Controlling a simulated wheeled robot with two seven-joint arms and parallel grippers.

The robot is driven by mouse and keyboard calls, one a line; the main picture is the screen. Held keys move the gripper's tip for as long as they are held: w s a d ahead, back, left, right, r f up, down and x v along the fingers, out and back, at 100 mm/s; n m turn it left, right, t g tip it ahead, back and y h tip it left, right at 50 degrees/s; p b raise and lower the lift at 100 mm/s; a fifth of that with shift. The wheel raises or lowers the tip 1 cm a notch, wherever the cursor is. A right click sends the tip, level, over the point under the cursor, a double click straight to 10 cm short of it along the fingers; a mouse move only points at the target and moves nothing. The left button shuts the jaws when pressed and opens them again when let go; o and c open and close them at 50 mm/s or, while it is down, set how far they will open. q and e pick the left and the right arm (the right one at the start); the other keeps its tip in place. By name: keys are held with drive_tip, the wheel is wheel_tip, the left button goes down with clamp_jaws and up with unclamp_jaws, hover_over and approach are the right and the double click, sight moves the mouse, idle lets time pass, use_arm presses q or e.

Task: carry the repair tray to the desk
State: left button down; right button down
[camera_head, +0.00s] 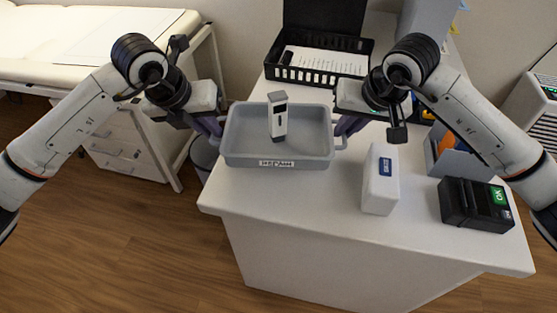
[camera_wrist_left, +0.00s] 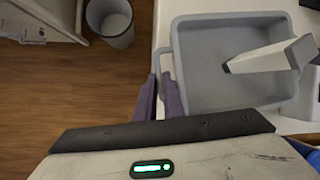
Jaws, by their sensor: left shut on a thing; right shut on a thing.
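The grey repair tray (camera_head: 255,159) with a label on its front wall is over the left part of the white desk (camera_head: 300,205). I cannot tell whether it rests on the top or hangs just above it. A white and grey handheld device (camera_head: 278,122) stands upright in it; the device also shows in the left wrist view (camera_wrist_left: 270,57). My left gripper (camera_head: 218,133) is shut on the tray's left handle, its purple fingers around the handle in the left wrist view (camera_wrist_left: 160,95). My right gripper (camera_head: 340,132) is shut at the tray's right handle, which is partly hidden.
A black basket (camera_head: 318,75) with papers stands behind the tray. To the right are a white box (camera_head: 381,180), a black terminal (camera_head: 475,205) with a green screen and a grey bin (camera_head: 449,160). A waste bin (camera_wrist_left: 112,20) stands on the floor at left, near a padded couch (camera_head: 90,40).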

idle(0.3)
